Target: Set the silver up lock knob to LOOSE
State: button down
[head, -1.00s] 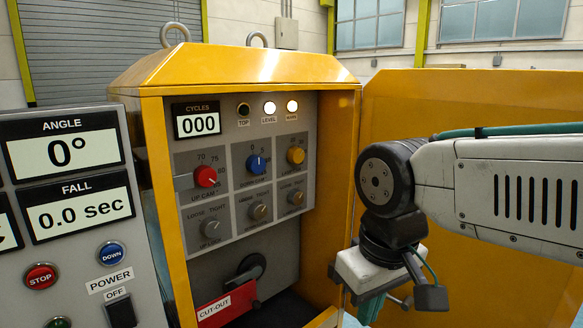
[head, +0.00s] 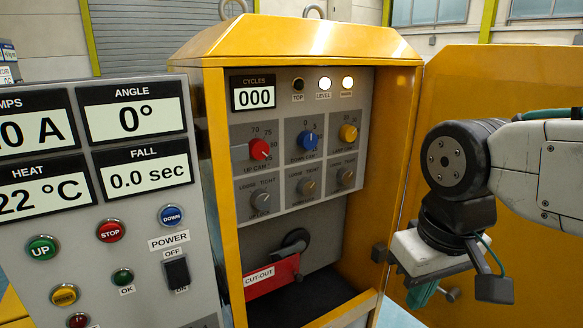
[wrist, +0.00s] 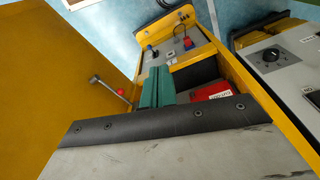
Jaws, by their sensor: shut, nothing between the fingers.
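The silver up lock knob (head: 261,200) is the left knob of the lower row inside the yellow cabinet. It sits below the red up cam knob (head: 259,149), under a LOOSE and TIGHT scale. Its exact pointer direction is too small to tell. My gripper (head: 424,293) is to the right of the cabinet opening, lower than the knob and well apart from it. In the wrist view, its green fingers (wrist: 156,88) are together with nothing between them. The silver knob cannot be made out in the wrist view.
Two more lock knobs (head: 306,187) stand close to the right of the silver one. A red CUT-OUT plate (head: 271,276) and black rotary handle are below. The open yellow door (head: 515,95) is behind my arm. A grey control console (head: 110,200) stands left of the cabinet.

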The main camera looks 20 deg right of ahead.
aim_at(260, 199)
jog(key=u, duration=2.05)
jog(key=k, duration=0.35)
jog(key=z, duration=2.6)
